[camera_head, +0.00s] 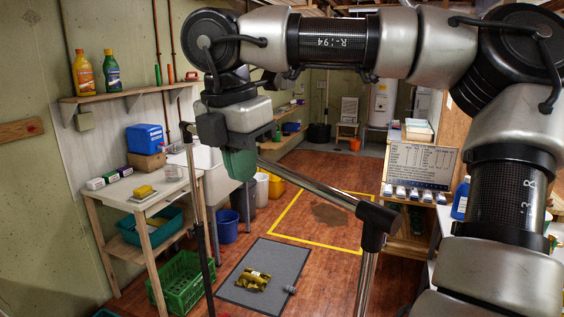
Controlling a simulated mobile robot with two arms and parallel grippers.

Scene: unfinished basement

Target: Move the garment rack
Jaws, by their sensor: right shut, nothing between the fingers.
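The garment rack has a metal top bar (310,186) that slants from upper left down to a black corner joint (378,222) at centre right. One upright drops from that joint, and a thinner upright (199,215) stands at the left. My right arm arches in from the right side across the top of the view. My right gripper (240,166) points down at the far-left part of the bar, with its dark green fingers shut and empty. It hides part of the bar; whether it touches the bar I cannot tell. My left gripper is not in view.
A yellow-taped rectangle (325,222) marks the wooden floor beyond the rack. A grey mat (240,293) with a gold item lies nearer. A green crate (164,285) and wooden workbench (118,197) stand left. A shelf unit with a notice board (421,164) stands right.

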